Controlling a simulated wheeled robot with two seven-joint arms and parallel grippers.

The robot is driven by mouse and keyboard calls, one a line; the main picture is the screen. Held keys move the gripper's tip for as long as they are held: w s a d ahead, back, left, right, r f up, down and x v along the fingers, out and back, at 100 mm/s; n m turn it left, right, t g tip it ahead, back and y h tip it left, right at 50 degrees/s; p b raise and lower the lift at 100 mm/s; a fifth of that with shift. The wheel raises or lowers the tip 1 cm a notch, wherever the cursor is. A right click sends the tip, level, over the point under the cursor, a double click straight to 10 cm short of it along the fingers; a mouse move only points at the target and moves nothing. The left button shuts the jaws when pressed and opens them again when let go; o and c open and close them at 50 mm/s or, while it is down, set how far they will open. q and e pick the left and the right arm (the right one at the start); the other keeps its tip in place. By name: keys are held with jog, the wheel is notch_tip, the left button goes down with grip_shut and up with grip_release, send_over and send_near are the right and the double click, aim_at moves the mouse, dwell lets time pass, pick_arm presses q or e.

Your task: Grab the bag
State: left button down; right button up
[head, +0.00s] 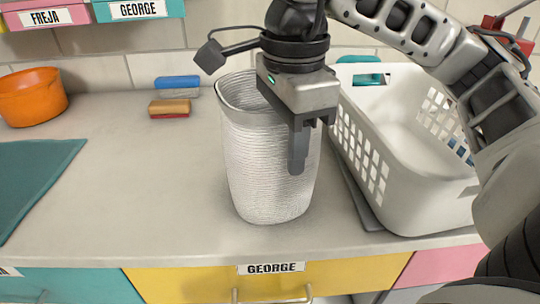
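A white, ribbed, open-topped bag (262,170) stands upright on the counter, near its front edge. My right gripper (299,162) comes down from above at the bag's right side. A dark finger overlaps the bag's upper right part and hides some of its rim. I cannot tell whether the fingers are apart or closed, or whether they touch the bag. My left gripper is not in view.
A white plastic basket (384,188) stands close on the right, under my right arm. An orange pot (32,98), sponges (170,107) and a teal mat (35,175) lie to the left. The counter (140,190) left of the bag is clear.

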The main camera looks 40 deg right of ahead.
grip_shut()
jog(key=shift+r, duration=0.1)
